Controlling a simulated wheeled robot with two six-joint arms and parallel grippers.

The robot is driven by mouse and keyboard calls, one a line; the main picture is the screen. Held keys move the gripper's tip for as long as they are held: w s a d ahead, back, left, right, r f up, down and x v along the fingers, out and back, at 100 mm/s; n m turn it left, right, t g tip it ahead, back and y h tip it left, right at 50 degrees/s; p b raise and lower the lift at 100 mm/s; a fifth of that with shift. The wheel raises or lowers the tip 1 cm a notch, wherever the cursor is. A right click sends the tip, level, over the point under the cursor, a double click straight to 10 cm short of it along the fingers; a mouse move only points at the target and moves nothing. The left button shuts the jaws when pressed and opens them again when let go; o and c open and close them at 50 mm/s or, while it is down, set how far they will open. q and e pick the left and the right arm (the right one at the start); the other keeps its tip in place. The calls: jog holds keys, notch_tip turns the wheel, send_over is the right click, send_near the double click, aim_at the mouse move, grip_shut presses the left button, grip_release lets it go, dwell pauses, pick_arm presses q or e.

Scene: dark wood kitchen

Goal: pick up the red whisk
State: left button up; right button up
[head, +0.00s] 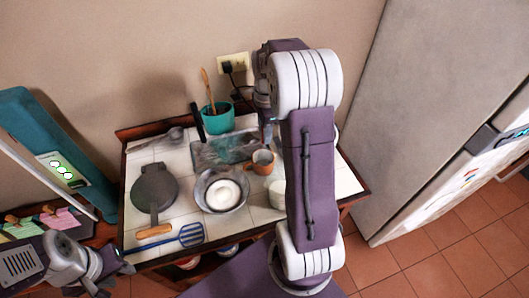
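I cannot make out a red whisk in the head view. A grey metal utensil (170,136) lies at the table's back left, its head too small to identify. My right gripper (268,132) points down over the back right of the table, beside the orange-brown mug (263,162). It is partly hidden by my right arm, and its fingers are unclear. My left gripper (118,268) is low at the left, off the table's front left corner. Its finger opening is unclear.
A fridge (420,120) stands right. My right arm hides the table's right part.

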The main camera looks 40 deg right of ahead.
grip_shut()
jog(key=shift+r, duration=0.1)
